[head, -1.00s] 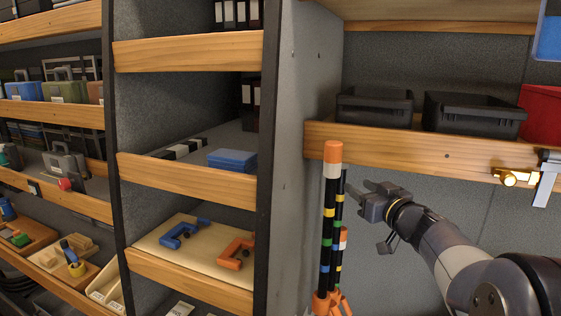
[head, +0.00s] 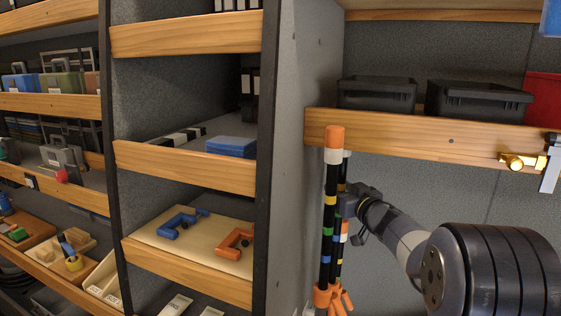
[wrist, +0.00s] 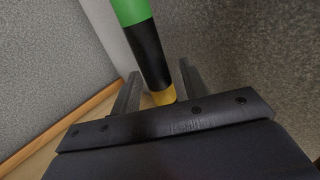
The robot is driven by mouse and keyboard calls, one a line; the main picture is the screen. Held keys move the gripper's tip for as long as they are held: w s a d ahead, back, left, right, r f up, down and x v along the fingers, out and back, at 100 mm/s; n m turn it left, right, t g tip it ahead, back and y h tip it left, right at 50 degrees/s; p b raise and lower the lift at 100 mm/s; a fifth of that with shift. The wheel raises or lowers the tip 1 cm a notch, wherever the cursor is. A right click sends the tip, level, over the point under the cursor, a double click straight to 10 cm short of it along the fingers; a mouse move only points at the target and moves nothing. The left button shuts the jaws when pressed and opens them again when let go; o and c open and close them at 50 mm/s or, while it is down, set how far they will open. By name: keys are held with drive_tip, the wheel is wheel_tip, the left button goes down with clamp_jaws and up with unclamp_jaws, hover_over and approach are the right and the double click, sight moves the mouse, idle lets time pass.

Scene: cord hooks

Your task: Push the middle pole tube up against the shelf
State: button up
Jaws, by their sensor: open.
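The front pole (head: 331,185) is black with an orange top, a white band and coloured bands. It stands upright beside the grey shelf side panel. A thinner pole (head: 342,172) with a pale top stands just behind it. A lower piece with white and orange bands shows behind these; I cannot tell which is the middle tube. My gripper (wrist: 157,88) is open, with a green, black and yellow tube (wrist: 150,50) showing between its fingers in the wrist view. In the head view my gripper (head: 350,200) is beside the poles, its fingertips hidden behind them.
The wooden shelf edge (head: 420,128) runs above my gripper, with black bins (head: 376,93) on it. A brass and steel clamp (head: 527,162) hangs at right. The grey side panel (head: 292,150) stands close left of the poles. Orange feet (head: 328,298) are below.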

sight(339, 238)
drive_tip(key=shift+f+b, duration=7.4)
drive_tip(key=shift+b, duration=0.45)
drive_tip(key=v, duration=0.9)
drive_tip(key=shift+r, duration=0.15)
